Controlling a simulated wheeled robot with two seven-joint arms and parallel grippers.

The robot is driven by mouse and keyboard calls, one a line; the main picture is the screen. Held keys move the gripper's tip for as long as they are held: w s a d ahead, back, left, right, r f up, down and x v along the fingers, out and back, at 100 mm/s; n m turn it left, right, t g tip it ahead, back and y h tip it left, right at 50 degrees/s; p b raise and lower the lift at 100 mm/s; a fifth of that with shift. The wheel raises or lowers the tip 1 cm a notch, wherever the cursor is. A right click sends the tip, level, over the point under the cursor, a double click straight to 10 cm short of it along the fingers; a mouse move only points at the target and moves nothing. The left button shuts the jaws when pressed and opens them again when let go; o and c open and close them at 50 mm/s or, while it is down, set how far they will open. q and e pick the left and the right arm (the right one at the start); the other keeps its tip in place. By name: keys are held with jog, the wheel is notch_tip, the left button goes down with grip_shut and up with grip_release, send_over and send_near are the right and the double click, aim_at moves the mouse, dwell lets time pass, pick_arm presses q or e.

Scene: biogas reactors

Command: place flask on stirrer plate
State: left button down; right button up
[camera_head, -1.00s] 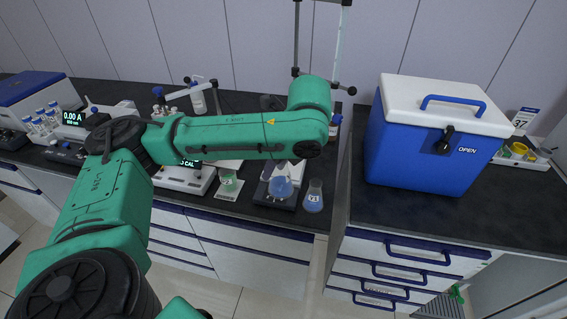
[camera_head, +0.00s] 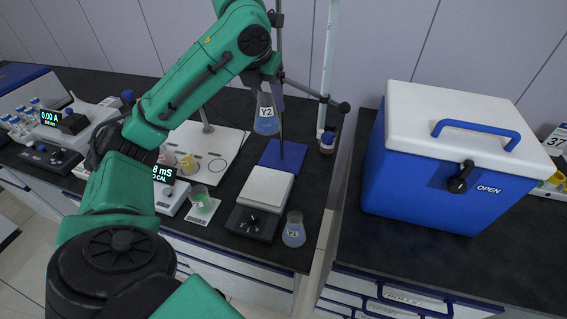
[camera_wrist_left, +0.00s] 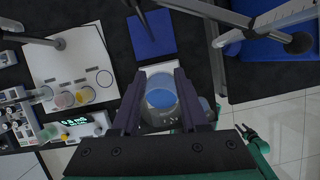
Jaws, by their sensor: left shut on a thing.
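My left gripper (camera_head: 268,84) is shut on the flask labelled Y2 (camera_head: 265,116), which holds blue liquid and hangs upright in the air behind the stirrer plate in the head view. In the left wrist view the flask (camera_wrist_left: 161,97) sits between the two fingers, seen from above, covering part of the stirrer. The stirrer plate (camera_head: 266,187) has a bare light top and a dark front with a knob. A second flask, Y1 (camera_head: 293,232), stands right of it on the bench. A green arm end with a dark gripper (camera_wrist_left: 248,133) shows small in the wrist view; its jaws are unclear.
A stand with a blue base (camera_head: 283,155) and upright rods is directly behind the stirrer. A burette and a small bottle (camera_head: 327,142) are to its right. A meter (camera_head: 172,190) and green-liquid beaker (camera_head: 200,199) are left. A blue cooler (camera_head: 425,180) stands right.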

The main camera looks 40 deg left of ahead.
pick_arm(q)
notch_tip(320, 180, down, 2)
jog(key=shift+s+f+b, duration=0.1)
jog(key=shift+s+b, duration=0.05)
jog(key=shift+b, duration=0.2)
jog(key=f+b, duration=0.1)
jog(key=f, duration=0.4)
jog(key=s+f+b, duration=0.1)
jog(key=f, duration=0.5)
jog(key=s+f+b, duration=0.1)
jog(key=f+b, duration=0.1)
jog(key=f, duration=0.3)
jog(key=shift+f, duration=0.15)
jog(key=shift+s+f, duration=0.1)
jog(key=shift+f, duration=0.05)
jog(key=shift+c, duration=1.8)
grip_release()
pick_arm(e)
jog(key=s+f, duration=0.2)
jog(key=f, duration=0.1)
jog(key=s+f, duration=0.1)
jog(key=shift+s+d+f, duration=0.15)
jog(key=shift+d+f, duration=0.15)
jog(key=shift+d, duration=0.05)
